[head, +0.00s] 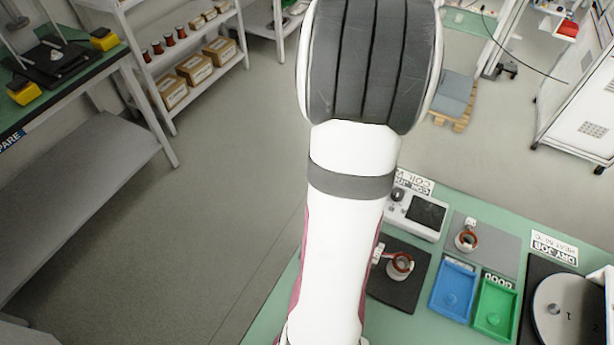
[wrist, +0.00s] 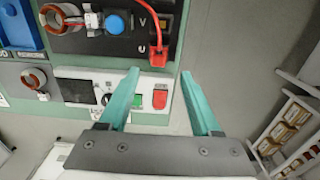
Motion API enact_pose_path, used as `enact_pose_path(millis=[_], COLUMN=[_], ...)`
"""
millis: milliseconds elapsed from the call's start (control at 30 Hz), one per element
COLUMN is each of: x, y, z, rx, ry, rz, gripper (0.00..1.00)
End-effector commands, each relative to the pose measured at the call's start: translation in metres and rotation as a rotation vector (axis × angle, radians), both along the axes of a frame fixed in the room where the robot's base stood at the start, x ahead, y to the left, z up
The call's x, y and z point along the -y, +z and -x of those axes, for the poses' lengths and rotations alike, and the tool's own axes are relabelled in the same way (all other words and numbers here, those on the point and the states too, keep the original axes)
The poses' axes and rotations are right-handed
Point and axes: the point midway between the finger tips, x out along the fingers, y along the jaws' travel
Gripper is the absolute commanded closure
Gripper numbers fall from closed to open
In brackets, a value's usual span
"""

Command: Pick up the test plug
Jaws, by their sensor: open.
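A red block that looks like the test plug (wrist: 158,58) sits at the edge of a black fixture (wrist: 88,46) in the wrist view, beside the letters V and U. A red cable runs up from it. My gripper (wrist: 160,73) has two teal fingers, spread apart and empty. Their tips appear on either side of the plug's lower end in the picture; the height gap cannot be told. A copper-wound stator (wrist: 52,17) and a blue knob (wrist: 117,23) are on the fixture. My arm hides the gripper and plug in the head view.
A white tester (head: 415,212) with a dark screen stands close by; it also shows below the fingers in the wrist view (wrist: 132,78). Another stator (head: 466,240), a blue tray (head: 453,290), a green tray (head: 495,307) and a round plate (head: 562,312) are on the green bench.

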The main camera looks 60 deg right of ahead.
Motion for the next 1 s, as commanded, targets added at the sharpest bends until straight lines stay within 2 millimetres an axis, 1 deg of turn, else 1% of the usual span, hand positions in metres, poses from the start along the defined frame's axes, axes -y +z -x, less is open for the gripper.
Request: enact_pose_path(millis=[33, 100, 167, 233, 400, 500, 700, 767, 800, 867, 1000], x=[-0.001, -0.001, -0.001, -0.001, 0.0, 0.0, 0.0, 0.0, 0.0, 0.001, 0.001], y=[-0.012, -0.023, -0.029, -0.04, -0.074, -0.083, -0.083, -0.083, -0.083, -0.083, -0.083], z=[0.0, 0.0, 0.0, 0.001, 0.003, 0.003, 0.003, 0.003, 0.003, 0.003, 0.003], rx=[-0.001, -0.001, -0.001, -0.001, -0.001, -0.001, 0.0, 0.0, 0.0, 0.0, 0.0], ry=[0.001, 0.0, 0.0, 0.0, 0.0, 0.0, 0.0, 0.0, 0.0, 0.0, 0.0], rz=[-0.004, -0.003, -0.002, -0.003, -0.003, -0.001, 0.001, 0.001, 0.001, 0.001, 0.001], gripper=[0.35, 0.35, 0.35, 0.35, 0.35, 0.35, 0.35, 0.46, 0.53, 0.64, 0.89])
